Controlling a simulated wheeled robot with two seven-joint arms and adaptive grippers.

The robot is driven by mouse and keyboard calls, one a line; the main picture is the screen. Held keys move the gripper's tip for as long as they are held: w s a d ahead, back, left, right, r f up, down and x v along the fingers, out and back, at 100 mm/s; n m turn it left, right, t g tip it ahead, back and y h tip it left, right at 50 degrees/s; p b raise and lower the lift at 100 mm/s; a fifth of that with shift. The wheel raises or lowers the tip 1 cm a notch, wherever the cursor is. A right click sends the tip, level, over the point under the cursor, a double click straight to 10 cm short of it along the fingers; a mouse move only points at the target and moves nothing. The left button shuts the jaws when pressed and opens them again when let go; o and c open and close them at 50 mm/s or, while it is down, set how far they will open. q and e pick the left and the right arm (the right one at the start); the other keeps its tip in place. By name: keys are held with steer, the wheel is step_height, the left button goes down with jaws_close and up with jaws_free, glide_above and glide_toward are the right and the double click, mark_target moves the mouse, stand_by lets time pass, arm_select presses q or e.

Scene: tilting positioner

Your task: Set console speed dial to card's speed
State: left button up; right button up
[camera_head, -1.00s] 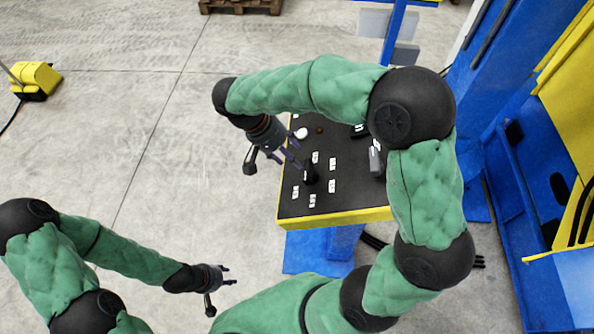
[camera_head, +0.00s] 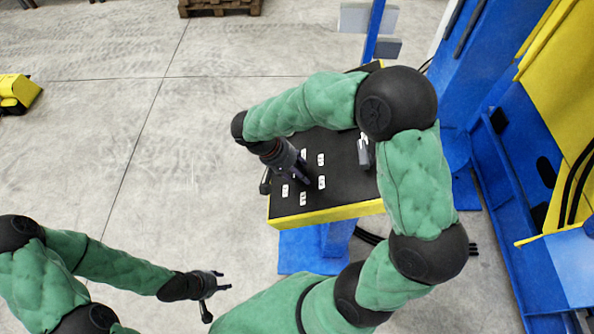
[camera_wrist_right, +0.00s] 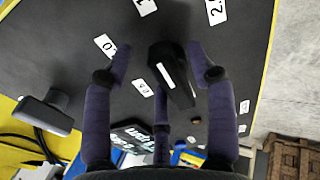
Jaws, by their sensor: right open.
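The console's black speed dial (camera_wrist_right: 172,75), with a white pointer line, shows in the right wrist view. White number labels, such as one at the upper right (camera_wrist_right: 216,10), surround it; most are cut off or hard to read. My right gripper (camera_head: 301,178) is over the console (camera_head: 340,190) and hides the dial in the head view. In the wrist view its open fingers (camera_wrist_right: 168,70) stand around the dial; I cannot tell whether they touch it. My left gripper (camera_head: 224,282) is open and empty, away from the console. I cannot identify the speed card.
A dark panel (camera_wrist_right: 135,138) with white text, partly hidden by a finger, lies on the console. A grey handle (camera_head: 364,150) stands on the console's right part. A blue and yellow machine frame (camera_head: 500,170) rises at the right.

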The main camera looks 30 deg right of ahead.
jaws_close()
steer(key=shift+a+f+m+b, duration=0.15)
steer(key=shift+f+m+b, duration=0.05)
steer(key=shift+m+b, duration=0.55)
steer(key=shift+r, duration=0.1)
jaws_free()
steer(key=v, duration=1.2)
